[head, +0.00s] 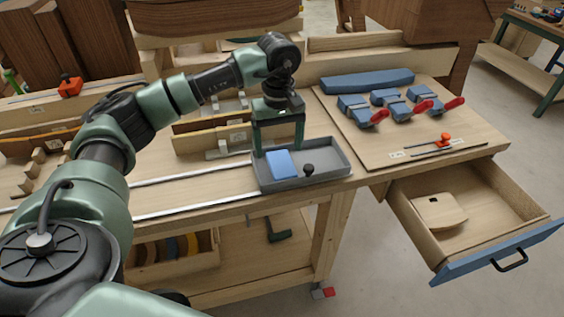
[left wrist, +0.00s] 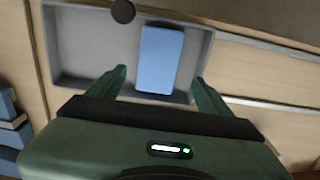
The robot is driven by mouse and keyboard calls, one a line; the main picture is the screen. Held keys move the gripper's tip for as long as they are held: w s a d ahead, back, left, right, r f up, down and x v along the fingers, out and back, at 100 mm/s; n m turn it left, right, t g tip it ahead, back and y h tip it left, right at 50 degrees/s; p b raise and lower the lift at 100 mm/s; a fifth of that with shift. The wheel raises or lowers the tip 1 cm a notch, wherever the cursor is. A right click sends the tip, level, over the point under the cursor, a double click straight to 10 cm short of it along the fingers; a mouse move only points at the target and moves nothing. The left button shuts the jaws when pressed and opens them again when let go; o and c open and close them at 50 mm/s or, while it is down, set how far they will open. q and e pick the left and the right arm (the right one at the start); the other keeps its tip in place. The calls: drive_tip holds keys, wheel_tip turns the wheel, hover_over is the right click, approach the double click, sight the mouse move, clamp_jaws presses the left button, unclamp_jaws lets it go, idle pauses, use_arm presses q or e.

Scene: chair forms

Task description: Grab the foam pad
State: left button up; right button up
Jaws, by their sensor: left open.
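The foam pad is most likely the light blue block (head: 282,163) lying in the left part of a grey tray (head: 334,172) on the workbench. In the left wrist view the blue block (left wrist: 161,60) lies near the right side of the grey tray (left wrist: 90,82). My left gripper (head: 279,151) is open and points down over the tray, above the block. In the left wrist view its fingers (left wrist: 160,85) are spread to either side of the block's near end, with gaps visible. Nothing is between them that they touch. My right gripper is not in view.
A dark round knob (head: 309,169) stands in the tray beside the block. Blue clamps with red handles (head: 390,104) lie on a board at right. An open drawer (head: 470,205) juts out below, holding a wooden piece.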

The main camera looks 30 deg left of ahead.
sight(280, 160)
use_arm(q)
drive_tip(key=f, duration=0.1)
drive_tip(key=f+p, duration=0.1)
drive_tip(key=f, duration=0.1)
drive_tip(key=shift+w+f+p, duration=0.25)
drive_tip(key=shift+f+p, duration=0.1)
drive_tip(key=shift+f, duration=0.4)
drive_tip(key=shift+c, duration=0.3)
drive_tip(key=c, duration=1.3)
drive_tip(key=shift+c, duration=0.2)
